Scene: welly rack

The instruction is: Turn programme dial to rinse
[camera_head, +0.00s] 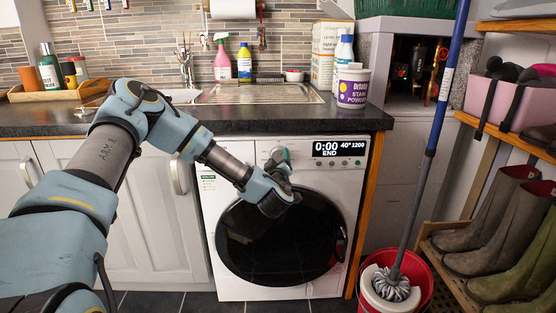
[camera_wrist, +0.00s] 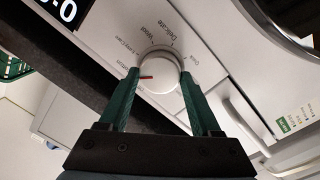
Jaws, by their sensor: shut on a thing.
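The white programme dial (camera_wrist: 158,66) is on the washing machine's (camera_head: 208,200) front panel. A red mark on it points left in the wrist view. "Wool" and "Delicate" are printed around it upside down; the label closest to the red mark is too small to read surely. My gripper (camera_wrist: 161,75) has one dark green finger on each side of the dial and is shut on it. In the head view my gripper (camera_head: 281,158) is at the panel, left of the display, and hides the dial. The display (camera_head: 339,148) reads 0:00, END, 40°, 1200.
The dark worktop edge (camera_head: 240,127) overhangs just above the panel. The detergent drawer handle (camera_wrist: 240,118) is beside the dial in the wrist view. A mop (camera_head: 395,285) in a red bucket (camera_head: 426,285) and a boot rack stand at the right.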

